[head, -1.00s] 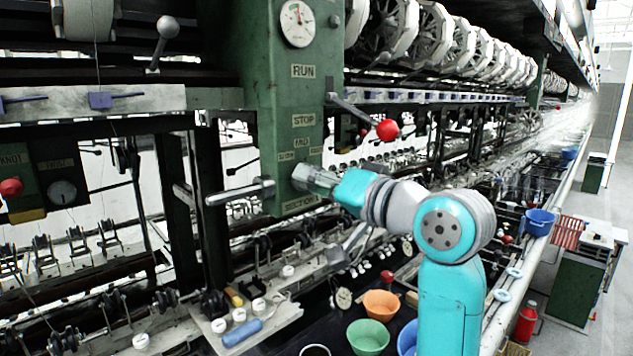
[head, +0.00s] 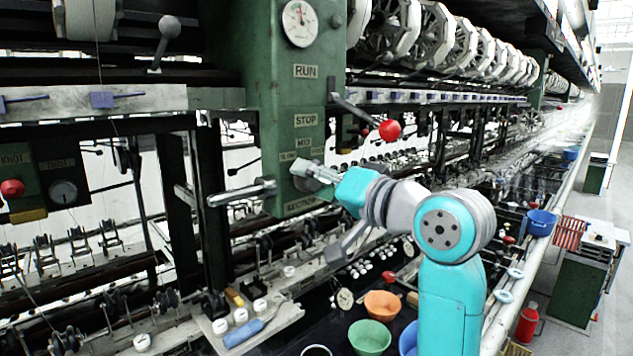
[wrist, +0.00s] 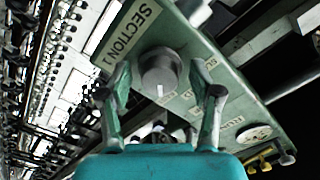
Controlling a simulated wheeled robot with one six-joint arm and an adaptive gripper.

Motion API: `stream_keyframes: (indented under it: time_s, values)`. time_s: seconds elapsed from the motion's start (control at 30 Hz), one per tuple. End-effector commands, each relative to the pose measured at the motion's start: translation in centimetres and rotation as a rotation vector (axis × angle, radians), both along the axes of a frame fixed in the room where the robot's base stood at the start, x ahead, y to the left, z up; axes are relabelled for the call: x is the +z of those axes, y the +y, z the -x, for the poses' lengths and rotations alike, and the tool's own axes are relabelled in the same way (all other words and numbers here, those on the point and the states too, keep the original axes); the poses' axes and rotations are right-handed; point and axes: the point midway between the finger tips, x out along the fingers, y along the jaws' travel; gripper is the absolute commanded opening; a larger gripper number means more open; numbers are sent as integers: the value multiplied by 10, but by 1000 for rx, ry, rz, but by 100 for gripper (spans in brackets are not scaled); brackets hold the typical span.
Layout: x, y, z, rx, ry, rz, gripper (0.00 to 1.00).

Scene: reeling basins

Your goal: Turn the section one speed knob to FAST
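The section one speed knob is a round grey knob (wrist: 160,72) with a white pointer line, beside the SECTION 1 label (wrist: 127,28) on the green panel. In the wrist view its pointer points straight down, to the side of MID where the right-hand label lies. The labels there are too small to read surely. My gripper (wrist: 160,82) has one finger on each side of the knob, with visible gaps, so it looks open around it. In the head view my gripper (head: 318,176) is at the panel and hides most of the knob, below the SLOW and MID labels.
A red-ball lever (head: 389,130) sticks out above my gripper. A metal bar (head: 240,192) juts out at the left of the panel. Orange (head: 383,303) and green (head: 369,337) bowls stand below. A gauge (head: 299,23) is at the panel's top.

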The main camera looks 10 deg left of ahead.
Motion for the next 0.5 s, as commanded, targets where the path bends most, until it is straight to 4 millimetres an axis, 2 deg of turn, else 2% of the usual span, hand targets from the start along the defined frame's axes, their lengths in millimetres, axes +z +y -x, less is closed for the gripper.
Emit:
stream_keyframes:
  time_s: [0.27,0.5]
  values:
    - [0,-9,6,-1,-2,0,64]
    - [-1,-43,31,-4,-2,1,64]
